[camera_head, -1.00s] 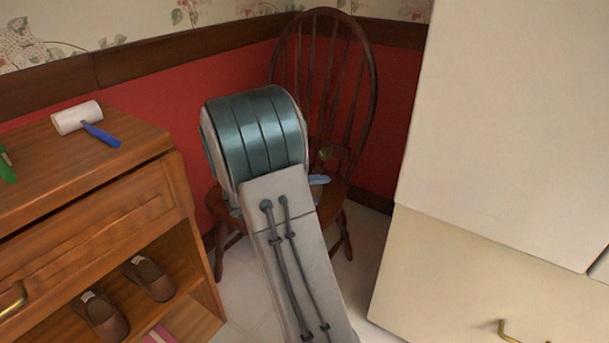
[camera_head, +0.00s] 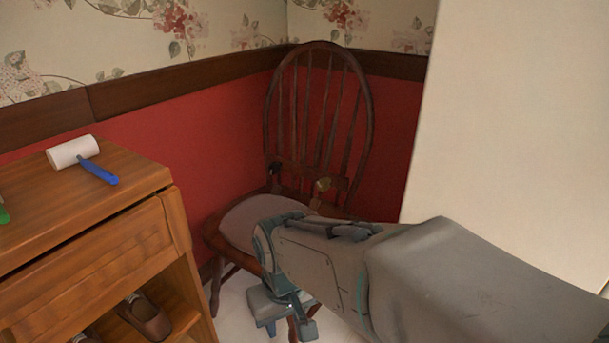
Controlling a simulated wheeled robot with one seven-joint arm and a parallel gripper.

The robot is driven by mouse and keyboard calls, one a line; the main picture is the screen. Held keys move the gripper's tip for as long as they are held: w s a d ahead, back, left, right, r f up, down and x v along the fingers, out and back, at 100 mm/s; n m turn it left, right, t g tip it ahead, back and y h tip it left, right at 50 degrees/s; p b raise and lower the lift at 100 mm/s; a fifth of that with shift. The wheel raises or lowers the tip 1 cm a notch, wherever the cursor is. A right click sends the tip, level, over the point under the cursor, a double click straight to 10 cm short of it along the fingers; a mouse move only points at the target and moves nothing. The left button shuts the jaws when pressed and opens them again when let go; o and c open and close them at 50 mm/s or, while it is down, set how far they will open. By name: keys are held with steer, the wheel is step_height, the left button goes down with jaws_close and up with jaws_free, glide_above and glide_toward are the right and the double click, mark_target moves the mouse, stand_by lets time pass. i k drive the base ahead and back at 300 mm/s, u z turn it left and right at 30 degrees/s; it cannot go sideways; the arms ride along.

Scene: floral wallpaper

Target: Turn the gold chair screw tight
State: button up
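The dark wooden chair (camera_head: 268,121) stands in the corner, with a spindled back and a pale seat pad. A small gold piece (camera_head: 323,184), which looks like the gold screw, shows low at the chair's back. Its details are too small to tell how far it is turned. My gripper (camera_head: 287,328) hangs low in front of the chair's seat, below and to the left of the gold piece and apart from it. Its two blue-grey fingers look spread, with nothing seen between them but a chair leg behind. My arm hides the right front of the seat.
A wooden cabinet (camera_head: 95,262) with a drawer and open shelves stands at left. A lint roller (camera_head: 75,152) with a blue handle lies on top; brown shoes (camera_head: 146,316) sit inside. A tall cream cabinet (camera_head: 510,130) closes off the right side. Walls stand close behind the chair.

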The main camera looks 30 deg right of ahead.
mark_target(322, 184)
steer(key=z, duration=0.8)
steer(key=i, duration=0.4)
steer(key=u, duration=1.05)
